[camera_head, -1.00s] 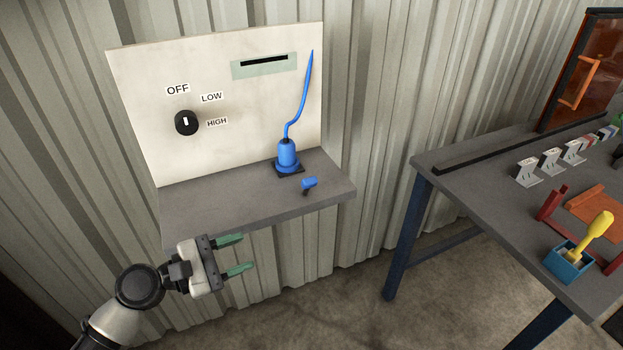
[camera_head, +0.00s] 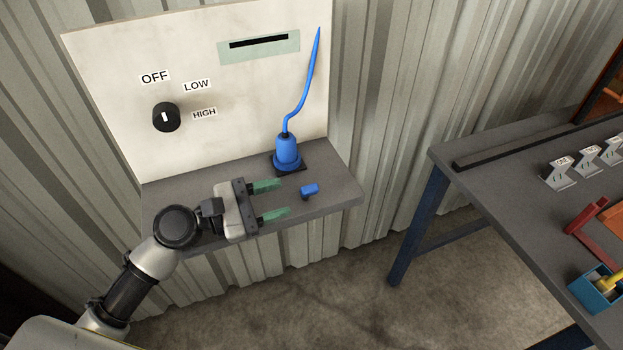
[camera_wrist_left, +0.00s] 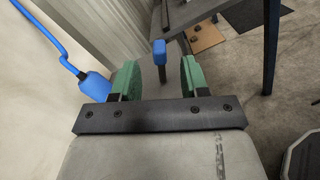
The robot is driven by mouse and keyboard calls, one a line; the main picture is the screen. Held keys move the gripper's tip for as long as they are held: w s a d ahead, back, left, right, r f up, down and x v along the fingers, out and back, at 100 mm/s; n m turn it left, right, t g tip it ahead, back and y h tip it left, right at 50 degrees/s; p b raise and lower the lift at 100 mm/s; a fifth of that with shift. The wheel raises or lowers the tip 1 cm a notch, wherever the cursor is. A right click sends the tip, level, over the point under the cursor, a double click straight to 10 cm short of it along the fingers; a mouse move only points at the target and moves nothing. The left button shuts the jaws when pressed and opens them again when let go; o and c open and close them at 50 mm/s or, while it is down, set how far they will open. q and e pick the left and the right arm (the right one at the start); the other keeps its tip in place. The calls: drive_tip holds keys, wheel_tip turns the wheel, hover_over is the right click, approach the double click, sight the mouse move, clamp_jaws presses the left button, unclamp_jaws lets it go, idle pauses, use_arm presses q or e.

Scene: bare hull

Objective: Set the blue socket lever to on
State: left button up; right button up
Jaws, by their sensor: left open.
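The blue socket lever (camera_head: 309,189) is a small blue-topped handle on a short dark stem, standing on the grey shelf (camera_head: 331,204) at its right part. A blue socket (camera_head: 287,153) with a blue cable stands behind it. My left gripper (camera_head: 276,199) is open and empty over the shelf, to the left of the lever, fingers pointing right at it. In the left wrist view the lever (camera_wrist_left: 159,49) shows ahead, between and beyond the two green fingertips (camera_wrist_left: 160,78), apart from them. My right gripper is out of view.
A white panel (camera_head: 110,90) behind the shelf carries a black knob (camera_head: 166,117) with OFF, LOW and HIGH labels and a dark slot (camera_head: 259,42). A workbench (camera_head: 480,185) with blue legs stands right, with a floor gap between.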

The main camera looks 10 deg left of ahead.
sight(306, 189)
use_arm(q)
drive_tip(key=p+x, duration=0.1)
drive_tip(key=x, duration=0.5)
drive_tip(key=shift+w+p, duration=0.2)
drive_tip(key=shift+p, duration=0.15)
drive_tip(key=shift+w+d, duration=0.25)
drive_tip(key=shift+d, duration=0.2)
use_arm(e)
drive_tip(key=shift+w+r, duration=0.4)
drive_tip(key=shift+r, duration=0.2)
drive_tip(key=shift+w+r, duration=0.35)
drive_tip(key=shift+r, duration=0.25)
use_arm(q)
clamp_jaws()
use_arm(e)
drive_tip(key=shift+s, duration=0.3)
